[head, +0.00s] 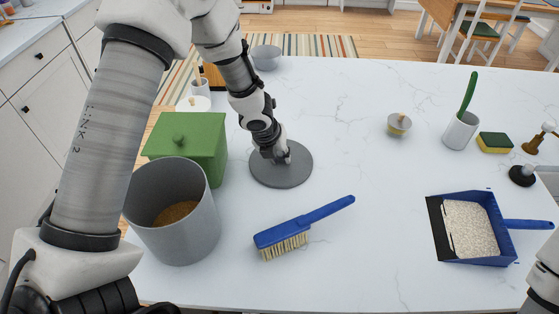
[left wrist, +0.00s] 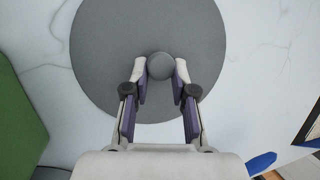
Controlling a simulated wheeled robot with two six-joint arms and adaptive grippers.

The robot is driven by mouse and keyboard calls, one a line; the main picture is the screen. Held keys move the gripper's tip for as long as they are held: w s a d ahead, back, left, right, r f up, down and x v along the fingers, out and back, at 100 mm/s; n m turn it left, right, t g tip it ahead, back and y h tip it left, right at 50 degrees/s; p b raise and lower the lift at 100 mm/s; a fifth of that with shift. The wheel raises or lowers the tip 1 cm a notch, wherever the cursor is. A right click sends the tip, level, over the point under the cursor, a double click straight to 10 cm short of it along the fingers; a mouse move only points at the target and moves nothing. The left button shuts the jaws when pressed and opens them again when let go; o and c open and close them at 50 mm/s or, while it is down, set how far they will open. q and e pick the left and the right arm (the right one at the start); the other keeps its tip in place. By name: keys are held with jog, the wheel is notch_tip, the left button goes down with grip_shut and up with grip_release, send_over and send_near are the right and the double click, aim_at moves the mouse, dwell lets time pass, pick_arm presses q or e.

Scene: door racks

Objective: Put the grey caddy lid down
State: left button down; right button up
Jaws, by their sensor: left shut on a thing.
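The grey caddy lid (head: 285,171) is a flat round disc with a small round knob on top; the knob (left wrist: 160,66) shows in the left wrist view. The lid is level, on or very close to the white table top; I cannot tell whether it touches. My left gripper (head: 275,153) points down at the lid's middle, its two fingers (left wrist: 160,85) shut around the knob. The open grey caddy (head: 178,225) stands left of the lid, with brown grains inside. My right gripper is not visible.
A green lidded box (head: 190,146) stands close left of the lid. A blue brush (head: 300,228) lies in front of it. A blue dustpan (head: 480,226) with pale grains, a small lidded bowl (head: 399,124) and a sponge (head: 494,143) lie right. The table's middle is clear.

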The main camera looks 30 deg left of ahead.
pick_arm(q)
jog(key=shift+s+r, duration=0.1)
jog(key=shift+f, duration=0.2)
jog(key=c, duration=1)
grip_release()
jog(key=shift+o, duration=0.2)
jog(key=p+v, duration=0.5)
jog(key=v, duration=0.7)
jog(key=shift+r+p, duration=0.2)
jog(key=shift+p, duration=0.15)
jog(key=shift+f, duration=0.15)
